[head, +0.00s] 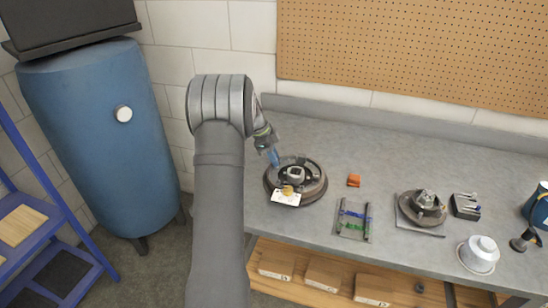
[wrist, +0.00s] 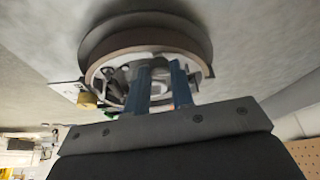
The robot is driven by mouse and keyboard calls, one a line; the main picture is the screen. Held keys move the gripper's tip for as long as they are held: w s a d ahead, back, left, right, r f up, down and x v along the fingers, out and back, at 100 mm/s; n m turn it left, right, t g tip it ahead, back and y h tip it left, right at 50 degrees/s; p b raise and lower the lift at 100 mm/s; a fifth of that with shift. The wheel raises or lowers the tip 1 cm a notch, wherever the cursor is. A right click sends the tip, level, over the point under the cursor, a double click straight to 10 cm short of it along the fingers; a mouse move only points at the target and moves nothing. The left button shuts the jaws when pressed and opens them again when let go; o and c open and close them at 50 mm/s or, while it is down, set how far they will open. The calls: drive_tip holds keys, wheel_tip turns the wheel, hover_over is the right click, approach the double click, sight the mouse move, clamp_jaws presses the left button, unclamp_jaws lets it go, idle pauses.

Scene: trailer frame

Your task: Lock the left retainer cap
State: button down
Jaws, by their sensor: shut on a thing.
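A round brown brake drum assembly (head: 317,186) lies on the grey workbench, with a pale metal hub (head: 296,174) in its middle. It also fills the upper middle of the wrist view (wrist: 143,42). My gripper (head: 274,160) reaches down to the drum's rear left part. In the wrist view its two blue fingers (wrist: 160,82) point into the assembly, beside the hub. They are shut on a small part that they mostly hide, at the place of the left retainer cap. I cannot make out the cap's shape or how far it is turned.
A brass padlock-like piece (head: 288,190) and a white tag (head: 286,199) sit at the drum's front left edge. To the right are an orange block (head: 354,181), a rack of blue and green parts (head: 353,219), a second hub unit (head: 423,208) and a white cup-like part (head: 480,254).

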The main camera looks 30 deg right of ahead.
drive_tip(key=shift+m, duration=0.5)
drive_tip(key=c, duration=1.3)
unclamp_jaws()
drive_tip(key=shift+o, duration=0.2)
drive_tip(key=v, duration=1.7)
drive_tip(key=shift+w+d+r, duration=0.2)
drive_tip(key=shift+w+r, duration=0.05)
